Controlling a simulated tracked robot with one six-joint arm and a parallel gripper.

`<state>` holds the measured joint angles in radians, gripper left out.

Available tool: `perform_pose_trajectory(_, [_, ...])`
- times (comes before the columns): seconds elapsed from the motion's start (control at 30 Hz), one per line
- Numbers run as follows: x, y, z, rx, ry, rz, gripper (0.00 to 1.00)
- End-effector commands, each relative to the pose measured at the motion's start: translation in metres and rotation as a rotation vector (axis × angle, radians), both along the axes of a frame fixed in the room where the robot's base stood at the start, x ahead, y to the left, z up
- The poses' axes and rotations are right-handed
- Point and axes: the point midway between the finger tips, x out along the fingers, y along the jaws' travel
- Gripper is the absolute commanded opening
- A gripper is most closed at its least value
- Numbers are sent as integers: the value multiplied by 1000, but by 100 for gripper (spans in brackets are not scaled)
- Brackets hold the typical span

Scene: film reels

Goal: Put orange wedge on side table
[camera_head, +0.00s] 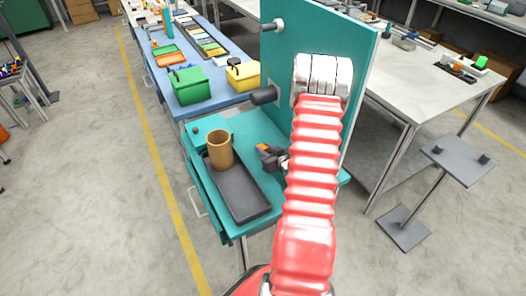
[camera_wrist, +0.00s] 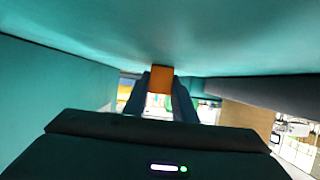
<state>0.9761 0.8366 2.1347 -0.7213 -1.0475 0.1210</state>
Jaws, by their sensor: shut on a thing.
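My gripper (camera_head: 268,157) is shut on the orange wedge (camera_head: 263,148), low over the teal table (camera_head: 257,124), right of the dark tray. In the wrist view the wedge (camera_wrist: 162,79) sits between the two dark fingertips (camera_wrist: 160,92), close to the teal surface (camera_wrist: 130,35). I cannot tell whether it touches that surface. My red arm hides part of the teal table. I cannot tell which surface is the side table.
A dark tray (camera_head: 245,197) with a brown cup (camera_head: 220,150) stands left of my gripper. A teal upright panel (camera_head: 283,75) with dark knobs rises behind. A blue bench (camera_head: 222,97) holds green (camera_head: 188,86) and yellow (camera_head: 243,75) boxes. A grey stand (camera_head: 458,162) is at right.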

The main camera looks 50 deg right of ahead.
Motion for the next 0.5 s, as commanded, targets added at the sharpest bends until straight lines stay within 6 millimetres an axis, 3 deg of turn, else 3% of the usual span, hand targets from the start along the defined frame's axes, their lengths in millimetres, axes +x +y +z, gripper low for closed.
perform_pose_trajectory(0.1, [0,0,-2,1,1,0,3])
perform_pose_trajectory(0.13, [0,0,-2,0,1,0,26])
perform_pose_trajectory(0.37, [0,0,-2,0,0,0,43])
perform_pose_trajectory(0.5, [0,0,-2,0,0,0,43])
